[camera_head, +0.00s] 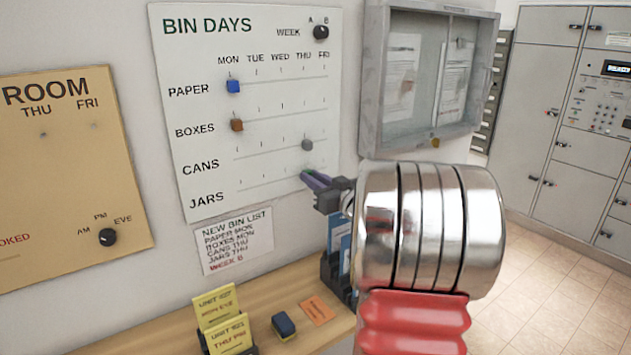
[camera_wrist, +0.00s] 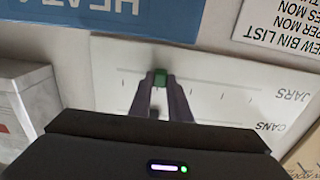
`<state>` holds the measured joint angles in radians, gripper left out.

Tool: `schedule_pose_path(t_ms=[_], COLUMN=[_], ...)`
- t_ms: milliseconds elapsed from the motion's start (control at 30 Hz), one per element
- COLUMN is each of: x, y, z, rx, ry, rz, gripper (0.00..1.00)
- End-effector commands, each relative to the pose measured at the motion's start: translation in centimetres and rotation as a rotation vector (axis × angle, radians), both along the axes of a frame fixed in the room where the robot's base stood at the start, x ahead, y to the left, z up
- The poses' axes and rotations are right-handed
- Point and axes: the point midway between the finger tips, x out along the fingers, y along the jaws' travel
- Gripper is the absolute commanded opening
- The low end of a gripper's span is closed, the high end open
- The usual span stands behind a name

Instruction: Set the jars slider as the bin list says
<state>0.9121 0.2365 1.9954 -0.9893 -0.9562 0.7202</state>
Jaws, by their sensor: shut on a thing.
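The white bin days board (camera_head: 200,60) hangs on the wall with rows for paper, boxes, cans and jars under Mon to Fri. The green jars slider (camera_wrist: 161,77) is between the fingers of my gripper (camera_head: 308,178), which is shut on it. In the wrist view it sits at the second tick from the Fri end, under Thu. In the head view my fingers mostly cover it, just below the grey cans slider (camera_head: 307,145). The bin list (camera_head: 236,241) below the board reads paper Mon, boxes Mon, cans Thu, jars Thu, week B.
The blue paper slider (camera_head: 233,87) and brown boxes slider (camera_head: 237,125) are at Mon. The week knob (camera_head: 321,32) is at top right. A grey noticeboard case (camera_head: 425,75) stands out right of the board. A wooden shelf (camera_head: 180,318) with cards runs below.

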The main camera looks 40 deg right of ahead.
Motion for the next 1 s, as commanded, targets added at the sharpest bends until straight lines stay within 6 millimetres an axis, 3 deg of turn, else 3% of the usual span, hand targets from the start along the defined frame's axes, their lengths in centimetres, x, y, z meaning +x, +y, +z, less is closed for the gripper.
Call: schedule_pose_path(t_ms=[333,367,633,1000], x=[0.41,0.43,0.44,-0.07], y=[0.31,0.32,0.38,0.42], z=[0.08,0.08,0.04,0.02], rx=[0.000,0.000,0.000,0.000], ry=[-0.001,-0.001,0.000,0.000], rz=[0.011,0.011,0.012,0.011], gripper=[0.00,0.17,0.36,0.36])
